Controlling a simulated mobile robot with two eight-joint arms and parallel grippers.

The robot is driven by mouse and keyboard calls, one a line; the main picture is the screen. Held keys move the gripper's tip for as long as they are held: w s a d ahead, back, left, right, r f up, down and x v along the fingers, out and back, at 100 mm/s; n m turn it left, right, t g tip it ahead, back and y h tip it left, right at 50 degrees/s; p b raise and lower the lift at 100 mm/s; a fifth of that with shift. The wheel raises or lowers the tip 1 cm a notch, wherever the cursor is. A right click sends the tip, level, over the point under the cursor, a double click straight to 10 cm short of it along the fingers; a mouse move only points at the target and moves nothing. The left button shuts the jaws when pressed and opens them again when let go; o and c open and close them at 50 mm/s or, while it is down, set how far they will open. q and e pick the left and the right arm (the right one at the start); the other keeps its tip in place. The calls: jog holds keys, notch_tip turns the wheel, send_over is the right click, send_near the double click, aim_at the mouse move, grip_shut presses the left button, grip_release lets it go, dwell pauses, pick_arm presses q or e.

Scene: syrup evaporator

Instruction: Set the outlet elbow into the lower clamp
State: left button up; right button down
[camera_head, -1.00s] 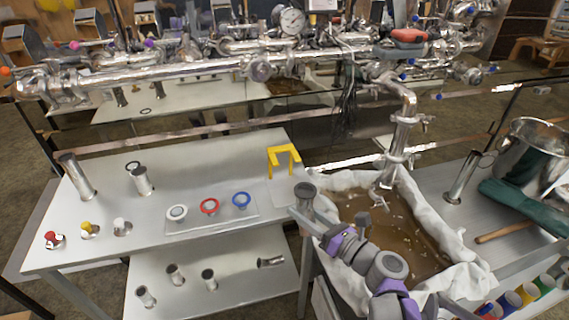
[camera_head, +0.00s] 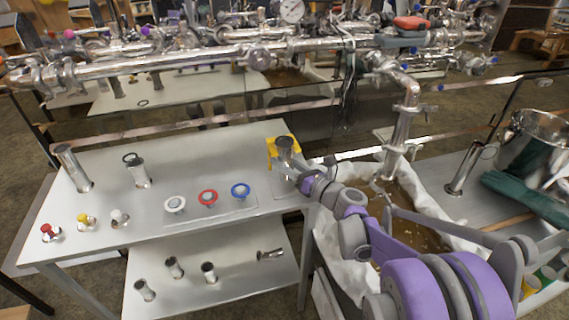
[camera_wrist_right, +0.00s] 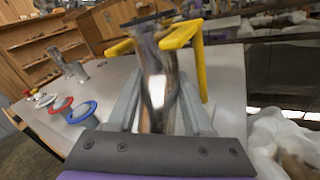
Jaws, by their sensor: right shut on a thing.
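My right gripper (camera_head: 287,158) is shut on a shiny metal pipe piece (camera_wrist_right: 155,80). The piece is upright between the fingers in the right wrist view, with a dark rim on top. I cannot tell whether it bends like an elbow. It is at the yellow forked stand (camera_head: 271,147), whose prongs (camera_wrist_right: 183,34) show around and behind it; contact is unclear. The outlet pipe (camera_head: 405,118) drops from the evaporator at right, with clamp fittings (camera_head: 396,148) along it. Its lower end (camera_head: 383,186) is over the basin, partly behind my arm. My left gripper is not in view.
The white table (camera_head: 215,160) holds several upright tubes, ring gaskets on a plate (camera_head: 210,215) and small coloured-knob parts. The lower shelf (camera_head: 215,285) holds several short tubes. A cloth-lined basin (camera_head: 440,215) of brown liquid lies at right. A green glove (camera_head: 520,200) lies beyond.

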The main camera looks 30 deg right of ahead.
jog(key=shift+f, duration=0.1)
jog(key=shift+f, duration=0.15)
jog(key=shift+c, duration=1.5)
grip_release()
